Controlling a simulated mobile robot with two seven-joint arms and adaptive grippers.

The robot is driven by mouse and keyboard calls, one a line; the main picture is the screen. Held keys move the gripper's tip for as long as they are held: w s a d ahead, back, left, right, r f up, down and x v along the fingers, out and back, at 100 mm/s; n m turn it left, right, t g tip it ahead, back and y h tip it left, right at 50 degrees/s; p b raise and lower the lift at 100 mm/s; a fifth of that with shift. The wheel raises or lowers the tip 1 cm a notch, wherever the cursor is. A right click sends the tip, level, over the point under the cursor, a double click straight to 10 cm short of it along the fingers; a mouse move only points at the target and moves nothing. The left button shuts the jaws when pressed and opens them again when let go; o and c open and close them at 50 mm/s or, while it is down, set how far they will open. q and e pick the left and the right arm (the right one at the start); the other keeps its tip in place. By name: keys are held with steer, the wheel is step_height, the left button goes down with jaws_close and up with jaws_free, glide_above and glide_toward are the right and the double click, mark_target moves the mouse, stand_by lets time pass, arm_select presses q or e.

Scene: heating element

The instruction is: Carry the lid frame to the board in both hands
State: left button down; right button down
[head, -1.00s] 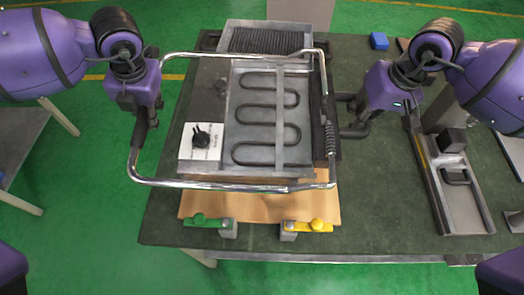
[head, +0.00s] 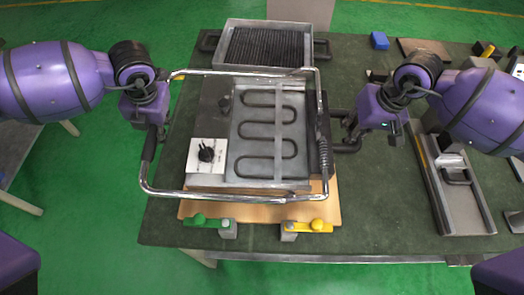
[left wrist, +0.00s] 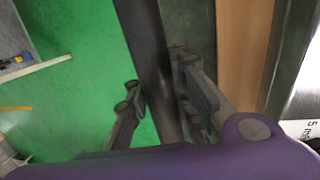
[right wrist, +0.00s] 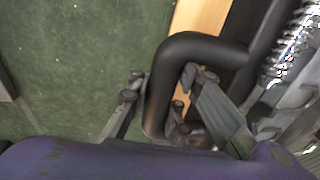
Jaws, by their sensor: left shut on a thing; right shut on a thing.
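The lid frame (head: 262,98) is a grey tray with a looped dark heating element, a white dial panel (head: 207,155) and a chrome tube rim. It hangs level over or on the wooden board (head: 262,211); I cannot tell whether they touch. My left gripper (head: 153,142) is shut on the dark grip of the rim's left side, also visible in the left wrist view (left wrist: 158,105). My right gripper (head: 350,138) is shut on the black bent handle at the right, also visible in the right wrist view (right wrist: 160,110). Most of the board is hidden underneath.
A green clamp (head: 205,222) and a yellow clamp (head: 308,226) stand at the board's front edge. A tray with a black grate (head: 222,55) lies behind. A metal rail fixture (head: 452,190) and a blue block (head: 380,40) are on the right. The dark table (head: 375,220) is clear at front right.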

arm_select(q)
steer(key=shift+w+a+r, duration=0.1)
steer(key=shift+w, duration=0.05)
arm_select(e)
steer(key=shift+w+r, duration=0.1)
steer(key=shift+w, duration=0.05)
